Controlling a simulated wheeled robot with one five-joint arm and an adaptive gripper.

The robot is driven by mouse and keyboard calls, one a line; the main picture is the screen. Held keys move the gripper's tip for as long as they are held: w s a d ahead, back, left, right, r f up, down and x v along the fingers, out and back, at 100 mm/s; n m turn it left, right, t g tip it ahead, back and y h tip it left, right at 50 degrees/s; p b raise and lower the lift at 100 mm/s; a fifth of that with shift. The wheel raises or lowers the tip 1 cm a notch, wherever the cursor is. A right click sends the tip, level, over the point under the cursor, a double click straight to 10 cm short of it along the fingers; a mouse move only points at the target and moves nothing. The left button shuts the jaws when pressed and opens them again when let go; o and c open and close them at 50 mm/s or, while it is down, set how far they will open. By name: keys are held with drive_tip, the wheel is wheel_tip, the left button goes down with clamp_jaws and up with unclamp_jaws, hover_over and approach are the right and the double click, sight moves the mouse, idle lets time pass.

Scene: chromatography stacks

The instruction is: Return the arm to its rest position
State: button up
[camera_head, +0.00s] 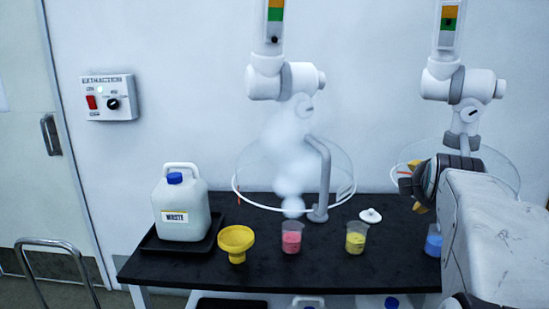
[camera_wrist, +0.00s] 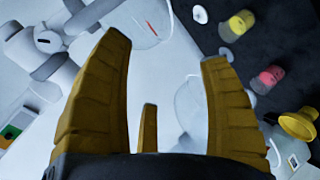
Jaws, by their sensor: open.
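My gripper (camera_head: 408,188) is at the right in the head view, in front of the right extraction hood and above the black bench's right part. My arm partly hides it. In the wrist view its yellow-brown fingers (camera_wrist: 168,45) are spread apart with nothing between them. A beaker of blue liquid (camera_head: 434,242) stands on the bench below my gripper, partly hidden by my arm.
On the black bench (camera_head: 265,270) stand a pink beaker (camera_head: 292,238), a yellow beaker (camera_head: 356,239), a white lid (camera_head: 370,215), a yellow funnel (camera_head: 236,243) and a waste jug (camera_head: 182,212). Clear hoods hang behind. White vapour (camera_head: 288,150) rises above the pink beaker.

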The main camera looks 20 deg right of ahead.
drive_tip(key=s+a+f+m+g+y, duration=0.2)
drive_tip(key=s+a+f+y, duration=0.15)
drive_tip(key=a+f, duration=0.75)
drive_tip(key=s+a+f+m+g+y, duration=0.3)
drive_tip(key=a+f, duration=0.4)
drive_tip(key=a, duration=0.8)
drive_tip(key=s+a+f+m+g+y, duration=0.1)
drive_tip(key=s+a+f, duration=0.2)
drive_tip(key=s, duration=0.2)
drive_tip(key=s+a+f+g+y, duration=0.1)
drive_tip(key=s+a+f, duration=0.2)
drive_tip(key=s, duration=0.2)
wheel_tip(320, 180, up, 14)
drive_tip(key=t+p, duration=0.1)
drive_tip(key=p, duration=1.1)
drive_tip(key=shift+p, duration=0.4)
drive_tip(key=shift+w+d, duration=0.1)
